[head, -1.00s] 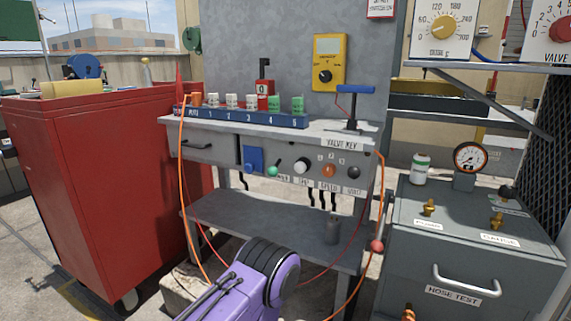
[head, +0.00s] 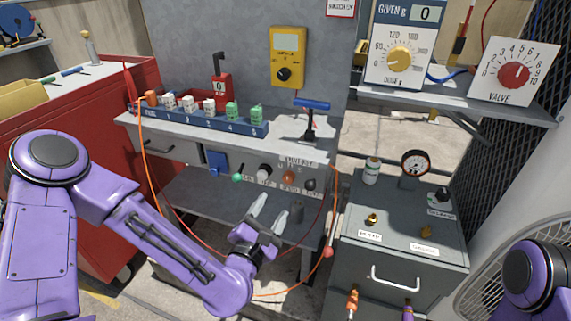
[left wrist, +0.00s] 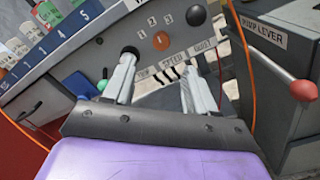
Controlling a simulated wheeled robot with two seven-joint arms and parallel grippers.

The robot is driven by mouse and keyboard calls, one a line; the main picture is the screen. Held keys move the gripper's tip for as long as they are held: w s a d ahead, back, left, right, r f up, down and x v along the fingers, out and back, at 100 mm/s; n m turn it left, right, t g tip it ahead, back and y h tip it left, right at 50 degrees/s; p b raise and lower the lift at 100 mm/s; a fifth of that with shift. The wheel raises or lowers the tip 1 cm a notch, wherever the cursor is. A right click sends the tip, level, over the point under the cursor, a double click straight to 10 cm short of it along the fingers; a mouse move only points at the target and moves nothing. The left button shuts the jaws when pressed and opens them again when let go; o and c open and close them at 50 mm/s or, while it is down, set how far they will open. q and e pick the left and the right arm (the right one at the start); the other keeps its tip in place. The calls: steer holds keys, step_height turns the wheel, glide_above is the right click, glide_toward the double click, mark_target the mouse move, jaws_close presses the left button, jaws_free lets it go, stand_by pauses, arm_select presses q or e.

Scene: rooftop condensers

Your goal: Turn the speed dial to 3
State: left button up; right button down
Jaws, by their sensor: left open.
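The orange speed dial (head: 289,178) is on the front panel of the grey bench, with a SPEED label below it. In the left wrist view the dial (left wrist: 161,41) has the numbers 1, 2 and 3 around its upper side; I cannot tell which it points to. My left gripper (head: 270,211) is open and empty, below and in front of the panel, apart from the dial. In the left wrist view its fingers (left wrist: 159,65) point up towards the panel, with the dial beyond the gap between them. My right gripper is out of view.
An orange hose (head: 333,200) hangs at the bench's right. A red-ended pump lever (left wrist: 303,90) stands right of the panel. The grey hose-test cabinet (head: 440,252) is further right.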

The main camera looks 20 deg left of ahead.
mark_target(287, 181)
arm_select(q)
steer(key=w, duration=1)
steer(key=shift+w+d+f, duration=0.15)
steer(key=shift+w+d, duration=0.05)
jaws_close()
steer(key=c, duration=1.1)
jaws_free()
steer(key=shift+m, duration=0.4)
steer(key=shift+o, duration=0.2)
steer(key=m, duration=0.3)
steer(key=shift+m+p, duration=0.3)
steer(key=shift+m, duration=2.3)
